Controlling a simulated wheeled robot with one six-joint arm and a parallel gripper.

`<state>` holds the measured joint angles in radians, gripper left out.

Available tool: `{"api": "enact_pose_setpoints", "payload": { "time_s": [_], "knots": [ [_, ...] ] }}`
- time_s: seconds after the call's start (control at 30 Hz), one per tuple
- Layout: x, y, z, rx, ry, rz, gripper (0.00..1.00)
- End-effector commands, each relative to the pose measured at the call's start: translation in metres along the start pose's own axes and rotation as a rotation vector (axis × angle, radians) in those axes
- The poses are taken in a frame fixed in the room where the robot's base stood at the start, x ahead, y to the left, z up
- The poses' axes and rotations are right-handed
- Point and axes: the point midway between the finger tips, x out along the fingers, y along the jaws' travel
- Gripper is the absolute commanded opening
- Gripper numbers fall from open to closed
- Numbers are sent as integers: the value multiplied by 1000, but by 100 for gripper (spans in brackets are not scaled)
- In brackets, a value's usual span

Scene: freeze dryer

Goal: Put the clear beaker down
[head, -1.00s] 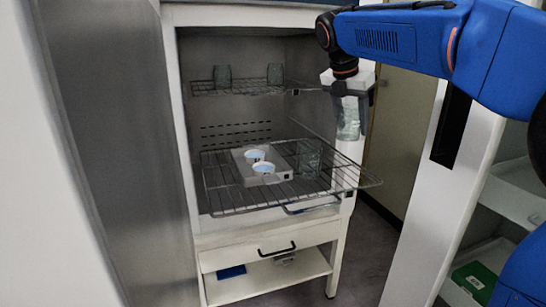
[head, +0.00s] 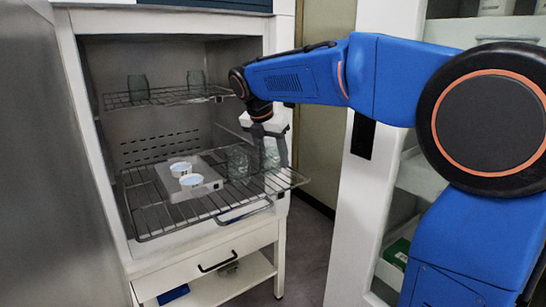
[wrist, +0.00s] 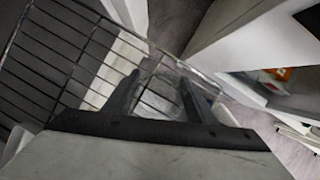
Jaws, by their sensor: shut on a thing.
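A clear beaker (head: 270,152) is held upright in my gripper (head: 276,150) at the right end of the pulled-out wire shelf (head: 143,220). In the wrist view, the gripper (wrist: 155,95) has its fingers on either side of the transparent beaker (wrist: 168,75), with the shelf wires (wrist: 60,60) below and to the left. The beaker's bottom is at or just above the shelf; I cannot tell whether it touches. Another clear beaker (head: 238,162) stands on the shelf just left of the held one.
Two beakers (head: 137,88) stand on the upper rack (head: 165,96). The shelf's front left is bare. A white cabinet (head: 350,200) stands to the right.

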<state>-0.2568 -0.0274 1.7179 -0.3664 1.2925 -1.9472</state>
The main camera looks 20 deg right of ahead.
Motion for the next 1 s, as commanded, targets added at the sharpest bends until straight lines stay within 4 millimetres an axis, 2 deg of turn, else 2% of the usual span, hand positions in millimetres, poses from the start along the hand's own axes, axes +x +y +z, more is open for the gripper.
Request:
{"api": "enact_pose_setpoints", "payload": {
  "time_s": [0.33, 0.37, 0.43, 0.8, 1.0],
  "knots": [
    [2, 0, -1, 0, -1, 1, 27],
    [3, 0, -1, 0, -1, 1, 53],
    [2, 0, -1, 0, -1, 1, 70],
    [-1, 0, 0, 0, -1, 1, 70],
    [-25, 1, 0, 0, -1, 3, 70]
  ]
}}
